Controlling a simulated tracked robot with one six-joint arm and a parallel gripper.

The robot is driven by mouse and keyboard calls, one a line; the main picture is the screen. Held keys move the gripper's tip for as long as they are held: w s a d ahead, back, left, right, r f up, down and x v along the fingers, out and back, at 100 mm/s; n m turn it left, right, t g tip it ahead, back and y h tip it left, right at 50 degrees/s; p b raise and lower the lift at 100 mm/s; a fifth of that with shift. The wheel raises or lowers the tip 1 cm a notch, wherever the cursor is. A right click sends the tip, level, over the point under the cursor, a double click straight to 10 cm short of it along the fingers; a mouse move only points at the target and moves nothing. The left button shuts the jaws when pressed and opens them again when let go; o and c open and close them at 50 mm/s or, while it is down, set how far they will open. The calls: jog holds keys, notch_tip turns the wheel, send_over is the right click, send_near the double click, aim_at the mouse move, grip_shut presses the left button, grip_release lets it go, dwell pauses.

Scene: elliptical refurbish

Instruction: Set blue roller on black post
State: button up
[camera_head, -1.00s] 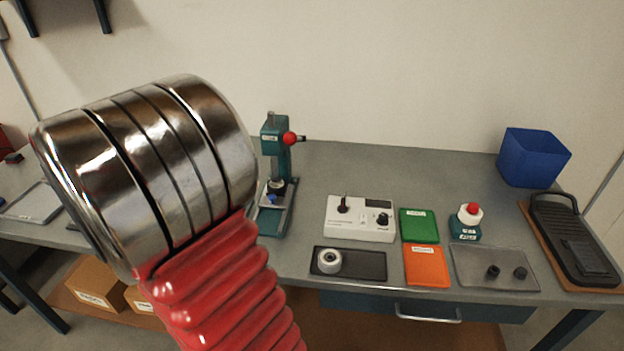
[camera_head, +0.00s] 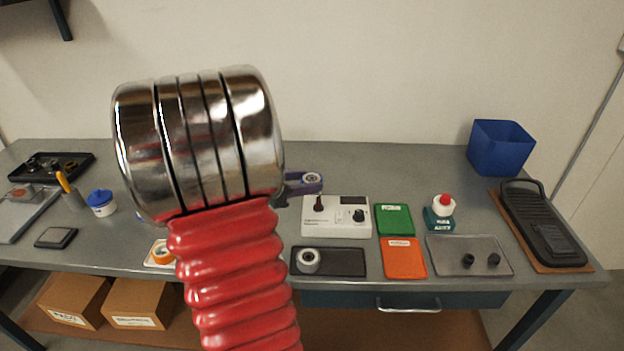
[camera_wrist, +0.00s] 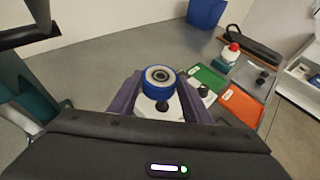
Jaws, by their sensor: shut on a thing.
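My gripper (camera_wrist: 160,90) has purple fingers, shut on the blue roller (camera_wrist: 160,76). The roller has a pale hub with a dark centre hole. In the head view my gripper (camera_head: 304,184) and the roller (camera_head: 312,178) show just right of my large arm, above the back of a white tester box (camera_head: 336,228). The black post (camera_head: 318,203) stands upright at the box's left part. In the wrist view, the post (camera_wrist: 163,106) appears just below the roller in the picture; the roller is not on it. Part of the box is hidden by my gripper.
A dark pad with a white roller (camera_head: 308,260) lies in front of the box. Green (camera_head: 394,219) and orange (camera_head: 403,257) trays lie to its right, with a red-topped button (camera_head: 443,203) beyond. A teal press (camera_wrist: 25,95) stands at left in the wrist view.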

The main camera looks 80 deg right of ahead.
aim_at(311, 213)
jog(key=shift+s+d+m+g, duration=0.1)
jog(key=shift+s+m+g, duration=0.2)
jog(key=shift+s, duration=0.6)
jog(key=shift+f, duration=0.1)
jog(key=shift+f, duration=2.8)
jog(key=shift+w, duration=0.1)
jog(key=shift+f, duration=0.5)
jog(key=o, duration=0.8)
